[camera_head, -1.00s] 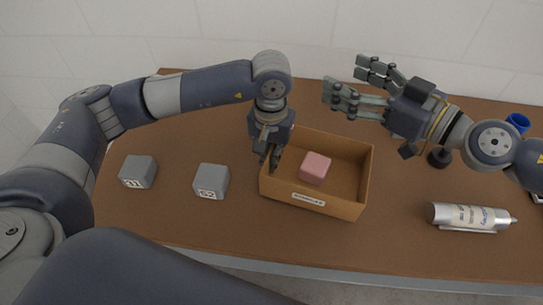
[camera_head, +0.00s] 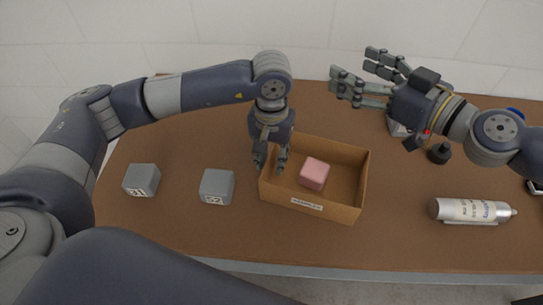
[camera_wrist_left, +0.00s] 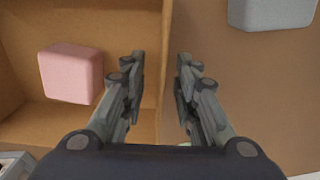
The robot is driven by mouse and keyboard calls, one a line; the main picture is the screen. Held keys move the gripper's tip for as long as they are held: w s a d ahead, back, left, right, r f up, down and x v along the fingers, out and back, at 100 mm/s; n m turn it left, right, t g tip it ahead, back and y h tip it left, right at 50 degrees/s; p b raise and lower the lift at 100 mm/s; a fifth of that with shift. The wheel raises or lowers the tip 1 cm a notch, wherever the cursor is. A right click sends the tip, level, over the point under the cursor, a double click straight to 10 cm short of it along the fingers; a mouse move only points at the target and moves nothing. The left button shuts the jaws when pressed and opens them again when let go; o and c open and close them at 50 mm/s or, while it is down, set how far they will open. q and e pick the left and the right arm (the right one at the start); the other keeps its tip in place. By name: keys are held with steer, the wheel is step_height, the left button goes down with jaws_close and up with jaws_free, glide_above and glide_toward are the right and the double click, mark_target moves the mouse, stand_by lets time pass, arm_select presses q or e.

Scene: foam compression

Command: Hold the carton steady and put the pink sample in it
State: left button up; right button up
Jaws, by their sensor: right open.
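The open brown carton (camera_head: 340,212) stands on the table, with a label on its front wall. The pink sample (camera_head: 314,174) lies inside it on the carton floor; it also shows in the left wrist view (camera_wrist_left: 70,73). My left gripper (camera_head: 270,163) points down at the carton's left wall, its fingers apart. In the left wrist view its fingers (camera_wrist_left: 162,62) stand on either side of that wall, with gaps to it. My right gripper (camera_head: 355,68) is open and empty, above and behind the carton's back right, fingers pointing left.
Two grey numbered cubes, one at the far left (camera_head: 142,180) and one nearer the carton (camera_head: 216,187), sit on the table (camera_head: 180,225). A silver bottle (camera_head: 470,211) lies at the right. A small black object (camera_head: 438,153) stands behind it.

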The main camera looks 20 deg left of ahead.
arm_select(q)
step_height(320, 180, up, 12)
stand_by(0.6)
steer(key=shift+f, duration=0.1)
